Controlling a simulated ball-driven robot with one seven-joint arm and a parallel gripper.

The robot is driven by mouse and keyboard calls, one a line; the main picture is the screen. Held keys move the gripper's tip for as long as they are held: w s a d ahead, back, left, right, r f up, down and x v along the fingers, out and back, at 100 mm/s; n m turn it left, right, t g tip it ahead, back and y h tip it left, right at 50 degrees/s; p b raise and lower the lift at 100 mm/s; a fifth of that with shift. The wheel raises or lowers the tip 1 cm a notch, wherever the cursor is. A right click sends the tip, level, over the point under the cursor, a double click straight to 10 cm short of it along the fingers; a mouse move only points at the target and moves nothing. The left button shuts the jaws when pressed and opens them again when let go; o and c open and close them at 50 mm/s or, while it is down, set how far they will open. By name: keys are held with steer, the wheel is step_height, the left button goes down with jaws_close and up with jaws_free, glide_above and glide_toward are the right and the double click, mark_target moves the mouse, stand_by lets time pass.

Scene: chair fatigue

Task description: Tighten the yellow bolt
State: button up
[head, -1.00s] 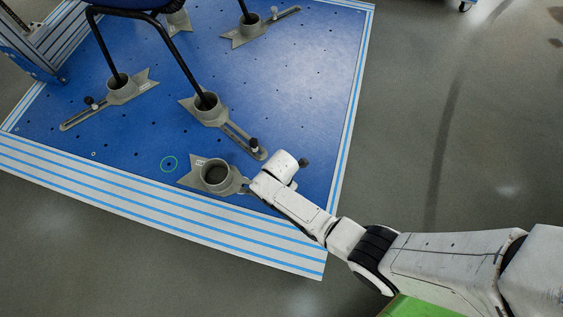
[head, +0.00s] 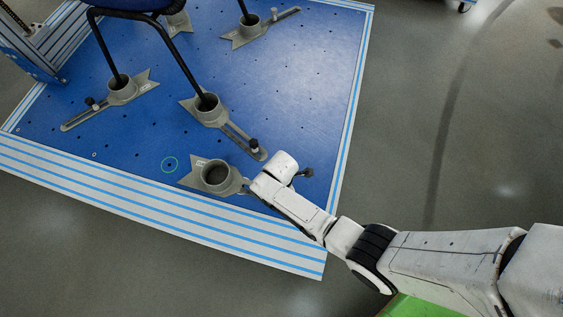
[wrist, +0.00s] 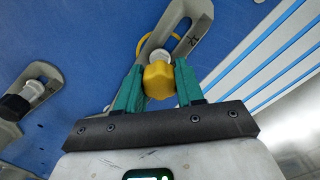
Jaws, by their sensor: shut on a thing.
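The yellow bolt (wrist: 158,80) shows in the wrist view, its yellow head between the two green fingers of my gripper (wrist: 159,88). The fingers touch it from both sides. A pale washer or collar sits just beyond the head, at the slot of a grey clamp bracket (wrist: 180,30). In the head view my white gripper (head: 272,178) reaches down beside the grey bracket with a round cup (head: 216,176); the bolt itself is hidden there behind my wrist.
The blue platform (head: 300,80) has a striped front edge (head: 150,215). Chair legs (head: 180,55) stand in other grey cups (head: 206,107). A black-knobbed bolt (head: 254,145) stands close behind my gripper.

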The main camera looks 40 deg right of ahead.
steer(key=m, duration=0.3)
steer(key=shift+m, duration=0.3)
steer(key=m, duration=0.4)
steer(key=shift+p, duration=0.4)
steer(key=o, duration=1)
steer(key=shift+o, duration=0.2)
steer(key=n, duration=0.3)
steer(key=shift+p, duration=0.3)
steer(key=shift+n, duration=0.5)
